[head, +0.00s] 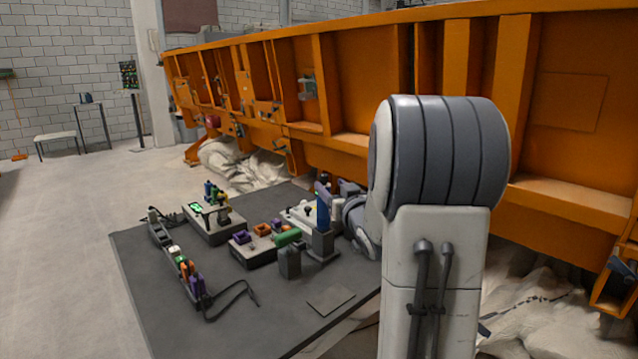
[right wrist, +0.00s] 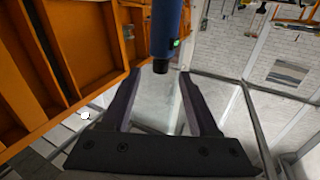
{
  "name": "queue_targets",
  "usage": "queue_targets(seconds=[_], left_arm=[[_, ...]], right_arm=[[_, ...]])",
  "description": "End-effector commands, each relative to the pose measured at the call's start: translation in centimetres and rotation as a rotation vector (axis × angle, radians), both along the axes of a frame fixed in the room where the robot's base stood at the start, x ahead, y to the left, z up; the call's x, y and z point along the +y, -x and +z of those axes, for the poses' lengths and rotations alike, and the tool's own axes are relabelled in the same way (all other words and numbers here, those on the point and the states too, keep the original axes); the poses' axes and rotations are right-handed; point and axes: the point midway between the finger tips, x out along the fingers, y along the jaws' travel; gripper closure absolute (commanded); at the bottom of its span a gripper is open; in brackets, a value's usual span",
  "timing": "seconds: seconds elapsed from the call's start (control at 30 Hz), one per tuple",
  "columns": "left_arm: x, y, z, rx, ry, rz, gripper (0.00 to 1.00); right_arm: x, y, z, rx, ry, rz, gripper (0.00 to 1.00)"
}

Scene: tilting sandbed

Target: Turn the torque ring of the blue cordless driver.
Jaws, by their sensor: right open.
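The blue cordless driver (head: 322,212) stands in a grey block-like holder (head: 322,246) on the dark mat, partly covered by my right gripper (head: 334,190) in the head view. In the right wrist view the driver's blue body (right wrist: 167,28) enters from the top, with a small green light and a dark round end. That dark end lies between the tips of my right gripper (right wrist: 158,77), which is open with a gap on both sides. I cannot make out the torque ring clearly. My left gripper is not in view.
The dark mat (head: 235,318) carries a power strip (head: 178,262) with coloured plugs, a box with a green display (head: 212,228), and a tray of coloured parts (head: 250,252). A large orange steel frame (head: 355,100) rises close behind. The mat's front is mostly clear.

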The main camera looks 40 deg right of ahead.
Motion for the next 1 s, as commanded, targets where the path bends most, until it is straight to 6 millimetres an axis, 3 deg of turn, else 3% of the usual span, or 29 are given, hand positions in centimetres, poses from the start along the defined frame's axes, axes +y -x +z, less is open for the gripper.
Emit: queue_targets(seconds=[0.4, 0.6, 0.87, 0.9, 1.0], left_arm=[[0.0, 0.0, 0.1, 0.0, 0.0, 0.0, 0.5], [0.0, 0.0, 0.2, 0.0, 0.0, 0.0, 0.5], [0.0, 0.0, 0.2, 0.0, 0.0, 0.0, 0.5], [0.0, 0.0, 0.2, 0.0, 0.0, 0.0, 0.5], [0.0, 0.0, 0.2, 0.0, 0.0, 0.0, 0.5]], right_arm=[[-2.1, -7.1, 0.0, 0.002, -0.001, 0.002, 0.39], [-2.6, -8.5, 0.0, 0.002, 0.0, 0.001, 0.39], [-2.7, -8.6, 0.0, 0.003, -0.001, 0.001, 0.39], [-2.7, -8.6, 0.0, 0.003, -0.001, 0.001, 0.47], [-2.7, -8.6, 0.0, 0.003, -0.001, 0.001, 0.85]])
